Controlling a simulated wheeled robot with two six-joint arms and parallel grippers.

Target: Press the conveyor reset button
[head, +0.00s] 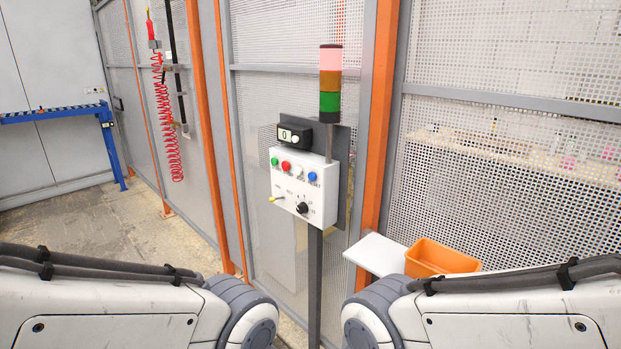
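A white control box (303,190) stands on a dark post in the middle of the head view. Along its top edge are a green button (275,161), a red button (286,166), a white button (298,172) and a blue button (312,176). Small lettering by the blue button seems to read "RESET". A toggle switch (275,199) and a black knob (303,208) sit lower on the face. My two arms show at the bottom left and right, apart from the box. Neither gripper is in view.
A black counter display (294,137) and a stack light (330,83), its top red section looking pale, rise above the box. Mesh fencing with orange posts (380,130) stands behind. An orange bin (440,259) is on a white shelf (378,254) at right. A blue-framed conveyor (60,115) is far left.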

